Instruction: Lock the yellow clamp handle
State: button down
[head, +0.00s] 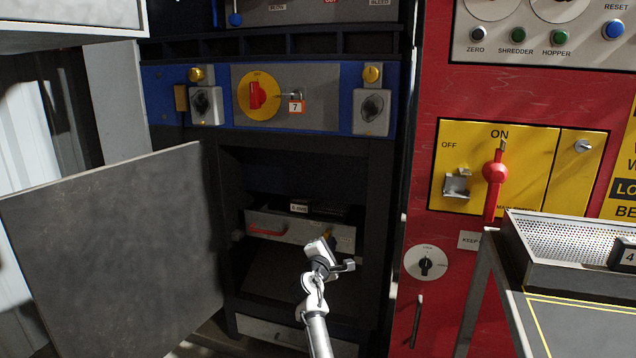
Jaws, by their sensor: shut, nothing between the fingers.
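A small yellow piece (328,237), perhaps the clamp handle, shows just behind my gripper at the front of a grey tray (345,236) inside the open cabinet. It is mostly hidden by my gripper, so I cannot tell how it is turned or whether I touch it. My gripper (326,254) is shut and empty in front of the tray's right half. The tray has a red handle (267,229) on its left front, and a dark block with a white label (300,208) lies in it.
The cabinet's grey door (115,255) stands open at left. Above the opening is a blue panel with a red switch on a yellow disc (257,94). At right are a red panel with a red lever (496,172) and a perforated tray (560,240) on a table.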

jog(key=p+v, duration=0.1)
jog(key=v, duration=0.2)
dwell(0.4)
jog(key=shift+w+d+r+n+b, duration=0.15)
jog(key=shift+w+d+n+b, duration=0.1)
jog(key=shift+w+n+b, duration=0.7)
jog(key=shift+w+d+r+n+b, duration=0.25)
jog(key=shift+w+n+b, duration=0.55)
jog(key=shift+w+n, duration=0.25)
jog(key=shift+w+d+r+n+b, duration=0.1)
jog(key=shift+w+d+n+b, duration=0.1)
jog(key=shift+w+n+b, duration=0.75)
